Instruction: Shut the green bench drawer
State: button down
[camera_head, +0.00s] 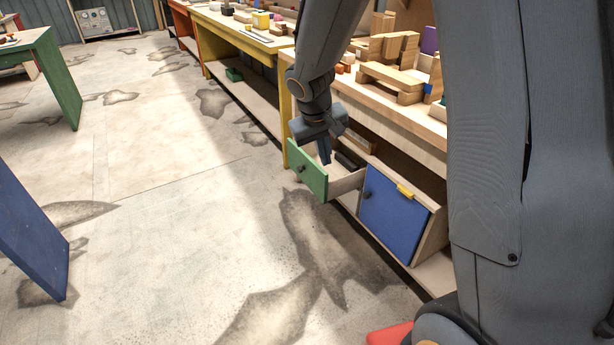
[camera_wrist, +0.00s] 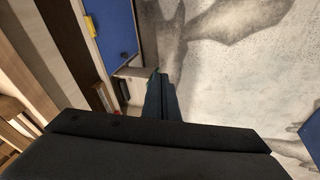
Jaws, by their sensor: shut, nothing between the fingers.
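The green bench drawer (camera_head: 307,171) stands open below the workbench in the head view, its green front pulled out over the floor. Its pale side wall (camera_head: 346,182) shows, and a dark item lies inside. My gripper (camera_head: 325,158) is shut and empty, pointing down at the drawer's opening, close behind the green front. I cannot tell whether it touches the front.
A blue cabinet door (camera_head: 393,214) with a yellow tab is right of the drawer. Wooden blocks (camera_head: 392,72) cover the benchtop above. A blue panel (camera_head: 28,232) and a green table (camera_head: 62,80) stand at left. The stained floor between is clear.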

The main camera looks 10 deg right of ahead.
jog(key=w+a+f+n+t+h+b, duration=0.1)
jog(key=w+a+f+t+b, duration=0.1)
jog(key=w+f+b, duration=0.7)
jog(key=w+a+f+t+b, duration=0.1)
jog(key=w+a+f+b, duration=0.2)
jog(key=w+f, duration=0.75)
send_near(311, 168)
notch_tip(311, 168, down, 4)
jog(key=w, duration=0.1)
jog(key=shift+w+d+r, duration=0.2)
jog(key=shift+w+d, duration=0.15)
jog(key=shift+d, duration=0.15)
jog(key=shift+b, duration=0.3)
